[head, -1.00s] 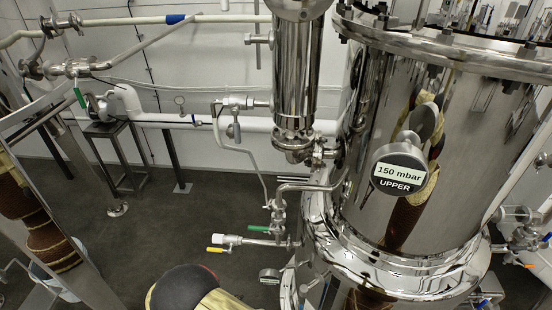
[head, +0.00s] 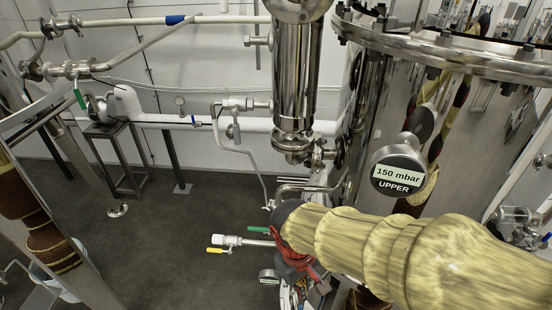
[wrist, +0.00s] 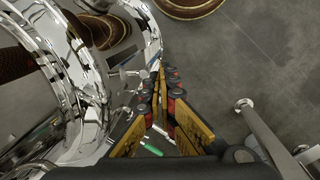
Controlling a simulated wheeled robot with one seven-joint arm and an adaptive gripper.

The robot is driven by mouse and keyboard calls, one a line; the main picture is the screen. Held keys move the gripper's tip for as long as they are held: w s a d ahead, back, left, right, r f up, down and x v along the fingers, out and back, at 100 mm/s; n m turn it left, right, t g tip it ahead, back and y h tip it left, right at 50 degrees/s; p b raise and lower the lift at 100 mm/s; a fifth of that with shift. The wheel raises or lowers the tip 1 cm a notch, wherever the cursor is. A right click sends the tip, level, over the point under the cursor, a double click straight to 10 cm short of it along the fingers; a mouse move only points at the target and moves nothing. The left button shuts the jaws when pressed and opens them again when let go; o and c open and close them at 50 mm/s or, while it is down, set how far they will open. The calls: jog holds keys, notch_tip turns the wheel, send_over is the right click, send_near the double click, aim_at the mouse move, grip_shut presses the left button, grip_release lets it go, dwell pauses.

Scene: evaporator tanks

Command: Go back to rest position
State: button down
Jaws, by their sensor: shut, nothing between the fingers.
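My gripper (wrist: 160,75) shows in the wrist view with its yellow-and-black fingers brought together at the tips and nothing between them. It points down past the shiny tank wall (wrist: 75,60) toward the dark floor. In the head view my arm in its yellow sleeve reaches in from the right, across the front of the steel tank (head: 365,130). The wrist end with red cables hangs at the lower middle, and the fingertips are not clear there. The round gauge (head: 398,168) on the tank reads "150 mbar UPPER".
Left of my wrist are a green-handled valve (head: 258,230) and a yellow-handled valve (head: 215,250). A vertical steel column (head: 295,75) stands beside the tank. A steel frame (head: 60,230) is at the left. The dark floor (head: 170,240) between is clear.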

jog(key=s+d+r+m+t, duration=0.2)
jog(key=d+r+m, duration=0.1)
jog(key=d+r, duration=0.3)
jog(key=s+d+r+m+t+y, duration=0.1)
jog(key=s+d+r+m+t, duration=0.2)
jog(key=d+r, duration=0.3)
notch_tip(320, 180, up, 3)
jog(key=shift+s+d+f+m, duration=0.15)
jog(key=shift+d+m, duration=0.15)
